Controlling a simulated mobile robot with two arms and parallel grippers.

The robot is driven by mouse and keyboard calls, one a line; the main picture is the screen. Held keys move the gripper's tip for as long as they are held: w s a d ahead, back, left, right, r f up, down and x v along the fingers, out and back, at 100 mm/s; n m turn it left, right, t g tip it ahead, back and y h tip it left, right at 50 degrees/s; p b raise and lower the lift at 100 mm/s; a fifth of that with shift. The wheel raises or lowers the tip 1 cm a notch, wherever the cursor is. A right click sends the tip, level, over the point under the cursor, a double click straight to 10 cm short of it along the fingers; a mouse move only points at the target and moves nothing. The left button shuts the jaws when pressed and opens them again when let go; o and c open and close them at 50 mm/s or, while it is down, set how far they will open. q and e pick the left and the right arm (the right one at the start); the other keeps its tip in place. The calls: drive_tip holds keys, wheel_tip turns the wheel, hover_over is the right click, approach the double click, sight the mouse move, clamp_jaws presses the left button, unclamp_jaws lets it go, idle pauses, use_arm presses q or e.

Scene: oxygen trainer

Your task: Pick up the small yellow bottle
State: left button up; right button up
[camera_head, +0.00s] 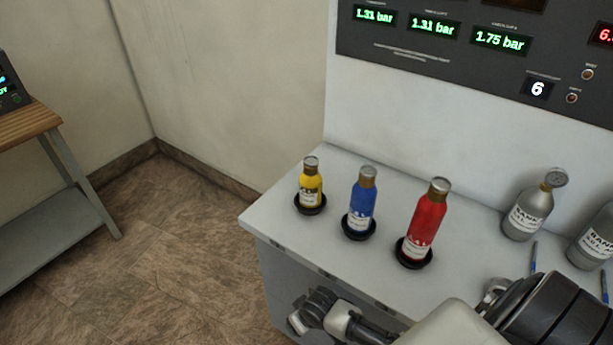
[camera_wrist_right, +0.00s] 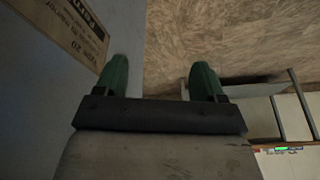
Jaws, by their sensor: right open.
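The small yellow bottle (camera_head: 311,184) stands upright in a round black holder (camera_head: 310,206) near the left end of the grey bench top, in the head view. It has a bronze neck and a silver cap. My right gripper (camera_wrist_right: 158,80) shows in the right wrist view with its two green fingers apart and nothing between them. The yellow bottle is not in that view. In the head view my arm comes in at the lower right, below the bottles, and its fingertips cannot be made out. My left gripper is not in view.
A blue bottle (camera_head: 362,206) and a larger red bottle (camera_head: 427,222) stand to the yellow bottle's right in black holders. Grey bottles (camera_head: 528,210) are farther right. The bench (camera_head: 262,222) has a dark display panel (camera_head: 455,62) above. A wooden-topped table (camera_head: 25,124) stands left.

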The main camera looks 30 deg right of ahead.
wheel_tip(320, 180, up, 10)
drive_tip(key=w+a+p, duration=0.1)
drive_tip(key=w+a, duration=0.1)
drive_tip(key=w, duration=0.1)
wheel_tip(320, 180, up, 32)
drive_tip(key=f+m+h+p, duration=0.1)
drive_tip(key=m+h+p, duration=0.15)
drive_tip(key=m, duration=0.35)
hover_over(311, 160)
drive_tip(key=s, duration=0.4)
drive_tip(key=x, duration=0.1)
drive_tip(key=p+x, duration=0.1)
drive_tip(key=x, duration=0.2)
drive_tip(key=shift+w+a+f+p, duration=0.3)
drive_tip(key=shift+w+a+p, duration=0.1)
drive_tip(key=shift+w, duration=0.1)
drive_tip(key=p+x, duration=0.2)
drive_tip(key=x, duration=0.2)
drive_tip(key=shift+w+a+f, duration=0.15)
drive_tip(key=shift+w+f, duration=0.1)
drive_tip(key=shift+f, duration=0.35)
drive_tip(key=shift+r, duration=0.15)
clamp_jaws()
